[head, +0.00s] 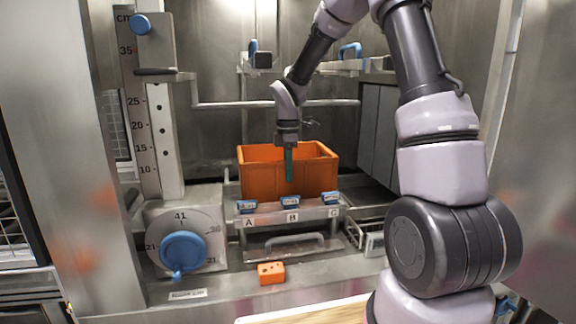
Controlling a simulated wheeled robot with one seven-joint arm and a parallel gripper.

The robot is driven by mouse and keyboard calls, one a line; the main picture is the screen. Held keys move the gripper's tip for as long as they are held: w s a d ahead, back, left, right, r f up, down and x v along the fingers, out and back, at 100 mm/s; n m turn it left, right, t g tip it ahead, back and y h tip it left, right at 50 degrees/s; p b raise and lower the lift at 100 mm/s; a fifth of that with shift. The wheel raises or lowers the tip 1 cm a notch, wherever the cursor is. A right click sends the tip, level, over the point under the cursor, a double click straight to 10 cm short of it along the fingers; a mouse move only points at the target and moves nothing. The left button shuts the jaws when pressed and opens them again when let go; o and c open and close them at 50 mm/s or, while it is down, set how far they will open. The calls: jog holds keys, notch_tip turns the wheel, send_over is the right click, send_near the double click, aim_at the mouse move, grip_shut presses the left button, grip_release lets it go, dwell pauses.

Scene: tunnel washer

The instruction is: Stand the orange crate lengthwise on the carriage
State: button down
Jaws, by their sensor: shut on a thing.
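The orange crate (262,180) is upright with its open top facing up, its long side across the view. It is at the carriage (270,219), behind the front bar with blue clips and the labels A, B and C. My gripper (289,168) reaches down from above and is shut on the crate's front wall, a little right of its middle. One green finger shows outside the wall; the other is hidden. I cannot tell whether the crate's base rests on the carriage, since the front bar hides its bottom edge.
A small orange block (271,273) lies on the steel ledge in front. A blue dial knob (183,251) and an upright scale (163,125) stand at left. A horizontal rail (230,105) runs behind the crate. Grey panels (378,135) stand close on the right.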

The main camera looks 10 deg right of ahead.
aim_at(288, 191)
jog(key=shift+f, duration=3.3)
jog(key=c, duration=0.9)
grip_release()
